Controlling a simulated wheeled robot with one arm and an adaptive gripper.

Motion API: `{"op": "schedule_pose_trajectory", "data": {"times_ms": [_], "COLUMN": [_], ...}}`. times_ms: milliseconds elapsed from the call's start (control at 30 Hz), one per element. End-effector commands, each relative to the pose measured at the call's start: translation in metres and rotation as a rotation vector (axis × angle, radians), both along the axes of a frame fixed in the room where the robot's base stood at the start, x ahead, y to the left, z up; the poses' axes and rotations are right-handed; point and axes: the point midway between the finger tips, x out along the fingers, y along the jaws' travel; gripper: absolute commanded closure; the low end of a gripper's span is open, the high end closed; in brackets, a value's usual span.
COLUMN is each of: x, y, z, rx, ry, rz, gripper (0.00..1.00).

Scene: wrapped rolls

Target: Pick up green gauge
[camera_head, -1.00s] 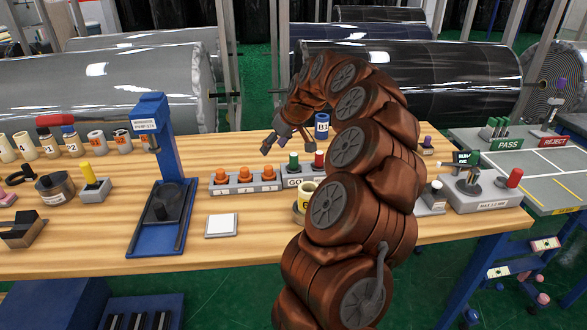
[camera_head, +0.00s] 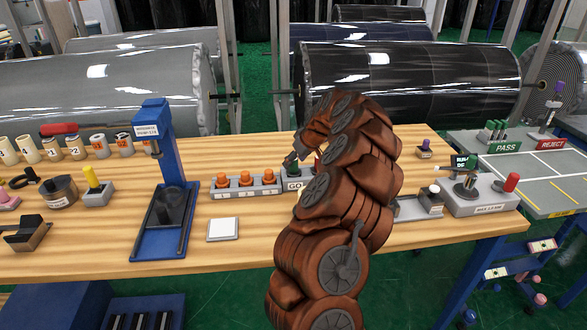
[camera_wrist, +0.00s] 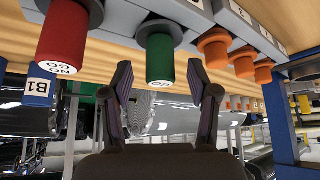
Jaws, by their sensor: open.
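The green gauge (camera_wrist: 160,56) is a green cylinder with a pale marked end, set in a grey block. In the wrist view, which looks upside down, it shows between the two fingers of my gripper (camera_wrist: 161,72), with clear space on both sides. My gripper is open and empty. In the head view my gripper (camera_head: 291,160) is at the gauge block by the GO label (camera_head: 293,186), and my arm and gripper hide most of the green gauge.
A red NO GO gauge (camera_wrist: 63,42) stands beside the green one, with a blue B1 cylinder (camera_wrist: 39,88) near it. Orange pegs in a grey rack (camera_head: 245,180) stand on the other side. A blue press (camera_head: 165,180) and white pad (camera_head: 223,229) are farther left.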

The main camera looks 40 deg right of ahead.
Motion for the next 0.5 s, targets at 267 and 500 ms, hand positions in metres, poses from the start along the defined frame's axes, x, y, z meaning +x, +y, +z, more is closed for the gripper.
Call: {"op": "schedule_pose_trajectory", "data": {"times_ms": [267,500], "x": [0.0074,0.0074], "y": [0.0001,0.0002], "z": [-0.0133,-0.0129], "rx": [0.000,0.000], "ry": [0.003,0.002], "rz": [0.001,0.001], "gripper": [0.40,0.53]}}
